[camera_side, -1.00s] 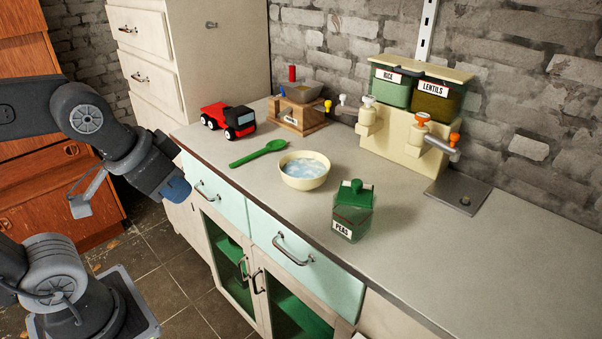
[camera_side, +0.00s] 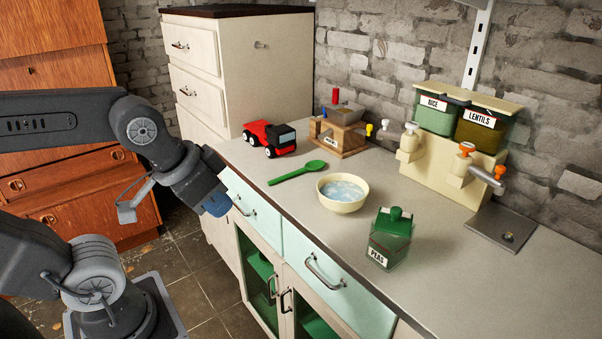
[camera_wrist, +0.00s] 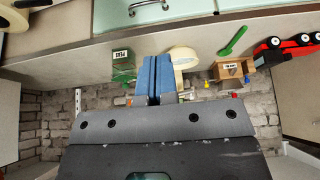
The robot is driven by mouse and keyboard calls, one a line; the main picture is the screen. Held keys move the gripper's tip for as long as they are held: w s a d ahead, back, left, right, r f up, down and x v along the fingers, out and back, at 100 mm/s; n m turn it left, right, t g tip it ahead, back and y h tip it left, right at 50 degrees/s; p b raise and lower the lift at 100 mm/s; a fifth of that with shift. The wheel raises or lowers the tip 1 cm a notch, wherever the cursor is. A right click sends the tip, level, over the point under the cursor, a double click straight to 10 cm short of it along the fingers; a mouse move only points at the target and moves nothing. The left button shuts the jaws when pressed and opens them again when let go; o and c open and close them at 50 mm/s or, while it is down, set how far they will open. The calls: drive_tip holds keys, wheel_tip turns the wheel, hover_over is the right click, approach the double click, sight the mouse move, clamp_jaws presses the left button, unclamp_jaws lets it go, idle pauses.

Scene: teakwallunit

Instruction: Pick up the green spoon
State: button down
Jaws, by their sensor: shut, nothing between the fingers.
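The green spoon (camera_side: 297,173) lies flat on the grey counter (camera_side: 420,205) in the side view. Its handle points to the front left and its bowl end to the back right. It also shows in the wrist view (camera_wrist: 233,41), right of the fingers. My gripper (camera_side: 218,203) hangs in front of the counter's front edge, left of the spoon and apart from it. In the wrist view its two blue fingers (camera_wrist: 153,76) are closed together with nothing between them.
A cream bowl (camera_side: 342,207) with bluish contents stands right of the spoon. A red toy truck (camera_side: 269,138) and a wooden grinder (camera_side: 338,138) stand behind it. A green peas jar (camera_side: 391,242) is farther right. A dispenser rack (camera_side: 440,160) stands by the brick wall.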

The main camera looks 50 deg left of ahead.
drive_tip(key=c, duration=1)
unclamp_jaws()
drive_tip(key=shift+r, duration=0.1)
drive_tip(key=w+a+r+g, duration=0.2)
drive_tip(key=w+a+r, duration=0.15)
drive_tip(key=w, duration=0.45)
drive_tip(key=g, duration=0.4)
hover_over(284, 176)
wheel_tip(284, 176, down, 13)
drive_tip(key=shift+f, duration=0.1)
drive_tip(key=shift+s+a+f, duration=0.1)
drive_tip(key=shift+f, duration=1.2)
drive_tip(key=shift+a+f, duration=0.1)
drive_tip(key=shift+f, duration=1.15)
